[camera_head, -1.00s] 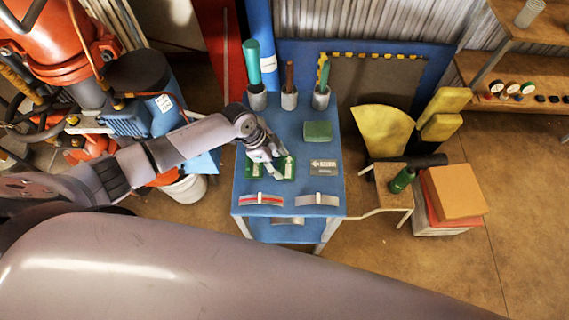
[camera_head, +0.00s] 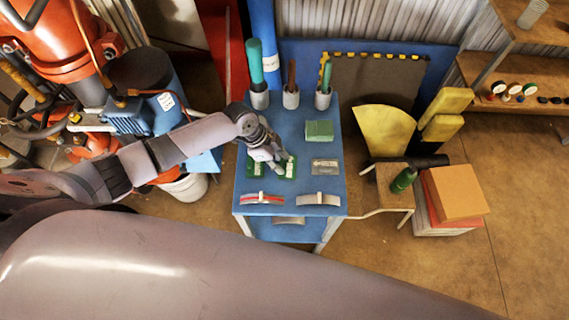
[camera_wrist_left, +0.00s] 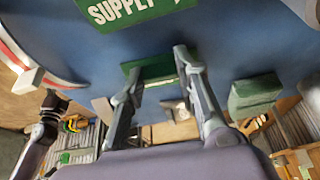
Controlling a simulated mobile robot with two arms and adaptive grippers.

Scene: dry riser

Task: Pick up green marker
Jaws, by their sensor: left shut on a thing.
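The green marker is a small flat green plate with white print on the blue table (camera_head: 302,222). In the left wrist view the green marker (camera_wrist_left: 152,68) lies between the fingertips. My left gripper (camera_head: 271,163) is over it, fingers pointing down, shut on it; the left wrist view shows the gripper (camera_wrist_left: 155,70) too. The marker seems to be the right plate of a pair; in the head view it is partly hidden by the fingers. The other plate, the green SUPPLY plate (camera_wrist_left: 130,12), lies beside it. My right gripper is not in view.
A green block (camera_head: 319,130), a grey plate (camera_head: 326,168) and two curved bands, one red-striped (camera_head: 262,199), lie on the table. Upright coloured rods stand in cups at its back. Red machinery (camera_head: 70,45) is at left; stacked boxes (camera_head: 455,195) are at right.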

